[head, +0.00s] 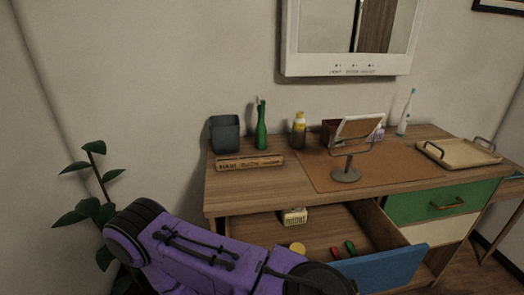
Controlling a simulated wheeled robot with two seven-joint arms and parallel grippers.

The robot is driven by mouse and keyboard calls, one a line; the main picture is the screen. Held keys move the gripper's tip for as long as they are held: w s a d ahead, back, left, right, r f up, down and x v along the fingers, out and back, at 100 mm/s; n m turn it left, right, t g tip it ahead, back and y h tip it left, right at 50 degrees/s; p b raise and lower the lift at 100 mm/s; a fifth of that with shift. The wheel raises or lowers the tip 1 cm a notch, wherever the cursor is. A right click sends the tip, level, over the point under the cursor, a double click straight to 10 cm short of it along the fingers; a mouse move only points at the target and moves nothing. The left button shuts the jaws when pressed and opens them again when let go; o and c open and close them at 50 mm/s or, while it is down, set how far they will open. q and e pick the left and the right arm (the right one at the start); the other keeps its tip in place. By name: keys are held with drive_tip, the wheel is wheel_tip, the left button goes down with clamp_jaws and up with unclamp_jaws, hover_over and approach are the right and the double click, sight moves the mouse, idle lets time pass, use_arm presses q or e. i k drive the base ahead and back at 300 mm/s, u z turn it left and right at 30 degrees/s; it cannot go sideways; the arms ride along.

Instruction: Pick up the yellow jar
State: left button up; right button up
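A small round yellow thing (298,248), possibly the yellow jar seen from above, is in the open drawer (345,236), just beyond my purple arm. My arm partly covers the drawer's front left. A bottle with a yellow top and darker lower part (299,131) stands upright on the desk above. I cannot tell for certain which one is the jar. My purple arm reaches in from the lower left across the front of the drawer. Neither gripper shows.
In the drawer are a small cream box (294,216) and red and green items (344,249). The blue drawer front (384,271) sticks out. On the desk (240,176) stand a grey cup (225,134), a green bottle (262,130), a stand mirror (357,130) and a tray (443,153).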

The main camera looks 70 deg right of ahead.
sight(297, 247)
drive_tip(key=u, duration=0.1)
drive_tip(key=k, duration=1.1)
drive_tip(key=z, duration=2.05)
drive_tip(key=i, duration=0.45)
drive_tip(key=z, duration=0.05)
